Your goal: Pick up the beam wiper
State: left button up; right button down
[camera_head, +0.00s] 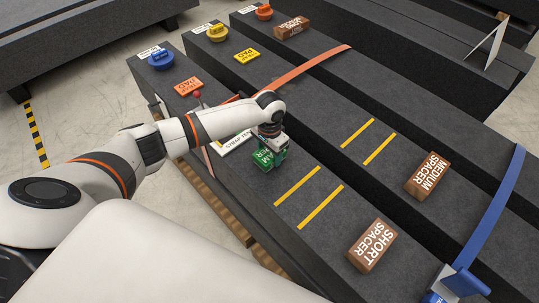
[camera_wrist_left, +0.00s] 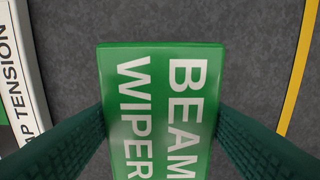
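The beam wiper (camera_head: 263,159) is a green block with white lettering, at the near granite beam. In the left wrist view the beam wiper (camera_wrist_left: 163,85) fills the middle, its lettering running sideways. My left gripper (camera_head: 274,152) is directly over it, pointing down. In the left wrist view my left gripper's dark green fingers (camera_wrist_left: 162,115) flank the block, and their tips meet its two sides with no visible gap. I cannot tell whether the block touches the beam. My right gripper is not in view.
A white strap tension card (camera_head: 232,142) lies beside the wiper, and it shows at left in the wrist view (camera_wrist_left: 22,85). Yellow stripes (camera_head: 297,186) and a short spacer (camera_head: 371,246) lie further along this beam. An orange strap (camera_head: 300,68) and blue strap (camera_head: 492,211) cross the beams.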

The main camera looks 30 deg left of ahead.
aim_at(269, 152)
pick_arm(q)
jog(key=c, duration=0.5)
notch_tip(269, 152, up, 10)
jog(key=shift+r, duration=0.1)
